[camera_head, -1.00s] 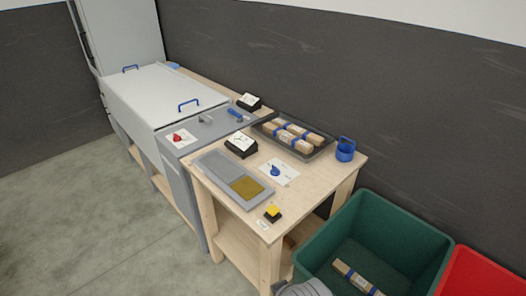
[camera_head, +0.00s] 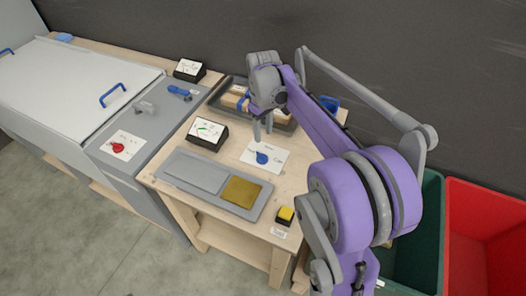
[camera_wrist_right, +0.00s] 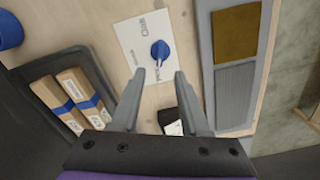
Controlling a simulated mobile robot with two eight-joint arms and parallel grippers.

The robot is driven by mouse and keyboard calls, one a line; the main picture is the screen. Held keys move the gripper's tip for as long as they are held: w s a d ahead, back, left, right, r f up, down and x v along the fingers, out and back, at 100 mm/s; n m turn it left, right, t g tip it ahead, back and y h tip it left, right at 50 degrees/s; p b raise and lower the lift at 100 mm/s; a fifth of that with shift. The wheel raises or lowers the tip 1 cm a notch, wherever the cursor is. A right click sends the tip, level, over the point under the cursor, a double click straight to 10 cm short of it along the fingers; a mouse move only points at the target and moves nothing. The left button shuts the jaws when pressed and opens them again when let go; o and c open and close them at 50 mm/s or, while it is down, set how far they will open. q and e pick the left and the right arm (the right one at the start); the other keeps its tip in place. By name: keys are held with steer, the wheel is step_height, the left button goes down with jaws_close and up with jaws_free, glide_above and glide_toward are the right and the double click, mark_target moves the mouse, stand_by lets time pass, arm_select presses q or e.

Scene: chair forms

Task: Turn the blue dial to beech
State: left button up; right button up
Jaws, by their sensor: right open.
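The blue dial (camera_head: 262,158) sits on a white labelled card (camera_head: 275,152) on the wooden table. In the right wrist view the dial (camera_wrist_right: 159,50) lies just beyond my fingertips, with its pointer toward the lower side of the card (camera_wrist_right: 140,36). The card's printing is too small to read surely. My right gripper (camera_head: 263,135) is open and empty above the table, beside the card, apart from the dial. Its two fingers (camera_wrist_right: 158,75) show in the right wrist view, with the dial ahead between them. My left gripper is not in view.
A grey tray with wrapped wood pieces (camera_wrist_right: 72,98) lies beside my right gripper. A red dial (camera_head: 118,147) is on the grey machine. Green and red bins stand right.

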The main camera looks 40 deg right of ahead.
mark_target(264, 155)
steer(key=f, duration=1)
steer(key=shift+s+f, duration=0.15)
steer(key=shift+s, duration=0.05)
steer(key=shift+c, duration=0.2)
jaws_close()
